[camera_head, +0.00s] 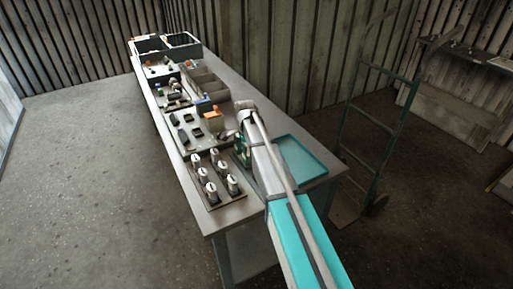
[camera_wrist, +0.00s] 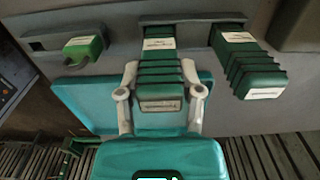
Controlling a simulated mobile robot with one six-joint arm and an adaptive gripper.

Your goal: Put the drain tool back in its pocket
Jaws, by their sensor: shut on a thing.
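In the wrist view, my gripper (camera_wrist: 159,72) has its two pale fingers on either side of a green ribbed block (camera_wrist: 160,88) with white labels, and is shut on it. The labels are too small to read, so I cannot tell from them whether this is the drain tool. The block's far end meets a dark slot (camera_wrist: 190,18) in a grey panel (camera_wrist: 115,35); I cannot tell how deep it sits. A similar green ribbed block (camera_wrist: 258,75) stands to the right. In the head view my arm mostly hides the gripper.
A small green labelled piece (camera_wrist: 85,47) lies in a slot at left in the wrist view. A teal tray (camera_head: 303,160) lies on the table's right side. Several pale-topped parts stand on a dark plate (camera_head: 212,200) at the near end. Bins (camera_head: 184,45) stand at the far end.

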